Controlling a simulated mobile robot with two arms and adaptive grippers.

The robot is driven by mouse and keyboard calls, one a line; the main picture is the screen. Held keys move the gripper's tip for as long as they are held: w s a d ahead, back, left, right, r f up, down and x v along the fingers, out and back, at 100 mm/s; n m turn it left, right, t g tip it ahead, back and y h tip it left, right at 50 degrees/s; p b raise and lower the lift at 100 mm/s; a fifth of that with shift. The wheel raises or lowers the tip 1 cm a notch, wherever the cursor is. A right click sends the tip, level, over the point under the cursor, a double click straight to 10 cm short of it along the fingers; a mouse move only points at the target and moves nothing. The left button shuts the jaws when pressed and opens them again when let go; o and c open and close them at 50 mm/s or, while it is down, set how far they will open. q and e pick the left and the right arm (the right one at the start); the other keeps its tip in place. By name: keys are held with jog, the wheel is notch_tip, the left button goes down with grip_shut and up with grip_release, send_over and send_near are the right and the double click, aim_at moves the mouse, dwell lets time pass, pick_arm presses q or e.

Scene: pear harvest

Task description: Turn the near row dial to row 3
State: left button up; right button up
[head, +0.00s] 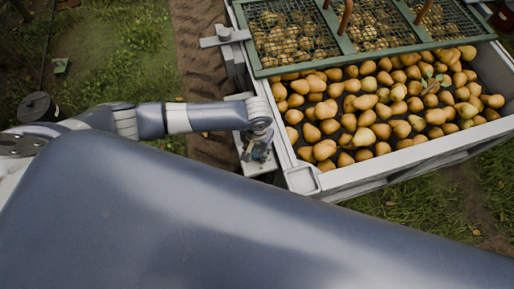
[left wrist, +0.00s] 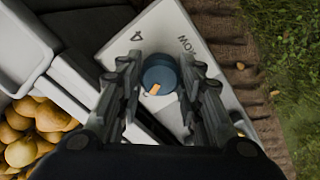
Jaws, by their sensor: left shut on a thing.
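The near row dial (left wrist: 160,74) is a round blue-grey knob with an orange mark on its top, in the middle of the left wrist view. It sits on a pale panel (left wrist: 150,30) with a character that looks like a 4 and the word ROW. The orange mark lies on the lower-left side of the knob. My left gripper (left wrist: 160,82) has a finger on each side of the dial and is shut on it. In the head view my left gripper (head: 258,152) reaches down beside the crate's near left corner. My right gripper is not in view.
A white-rimmed crate (head: 345,181) full of pears (head: 385,105) stands to the right of my left gripper. A green mesh lid (head: 350,55) covers its far part. A grey bracket (head: 225,37) stands at its left side. Grass and a brown track lie left.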

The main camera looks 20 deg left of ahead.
aim_at(257, 152)
pick_arm(q)
jog(key=m+p, duration=0.3)
jog(key=m, duration=0.1)
jog(key=shift+r+m, duration=0.15)
jog(key=shift+m, duration=0.15)
jog(key=shift+m+p, duration=0.7)
jog(key=shift+m, duration=0.5)
jog(key=shift+m+p, duration=0.5)
jog(key=shift+m, duration=1)
jog(key=o, duration=1.1)
jog(key=shift+c, duration=0.2)
notch_tip(257, 152, up, 12)
